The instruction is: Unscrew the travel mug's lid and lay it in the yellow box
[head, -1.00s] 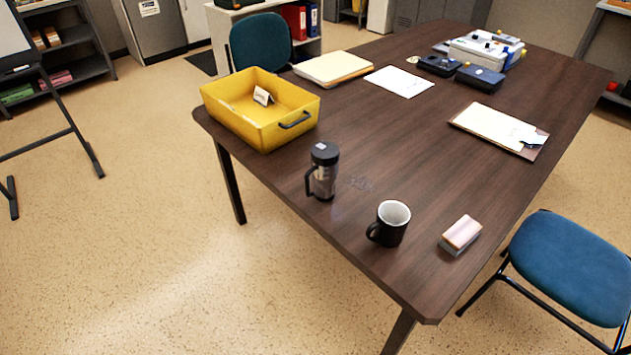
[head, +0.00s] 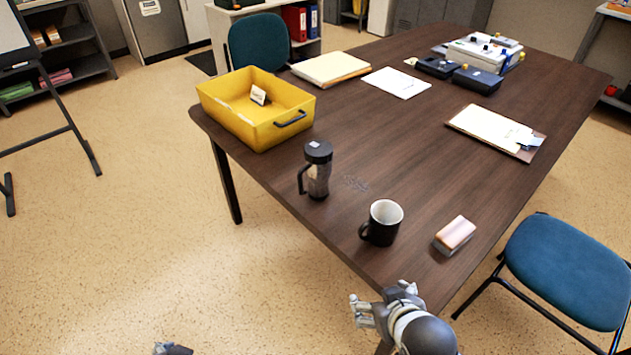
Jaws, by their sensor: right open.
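The travel mug (head: 318,181) stands upright near the table's left edge, with its handle to the left. Its black lid (head: 318,151) sits on top of it. The yellow box (head: 220,113) stands on the table's far left corner, behind and left of the mug, with a small white card inside. My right gripper (head: 358,310) is open and empty at the table's near corner, in front of the mug and apart from it. A small part of my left gripper (head: 172,349) shows at the bottom edge over the floor; its jaws cannot be made out.
A black mug (head: 381,223) and a small pale block (head: 454,235) stand between my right gripper and the table's middle. A clipboard (head: 497,130), papers (head: 396,82) and dark boxes (head: 478,79) lie farther back. A blue chair (head: 568,268) stands at the right.

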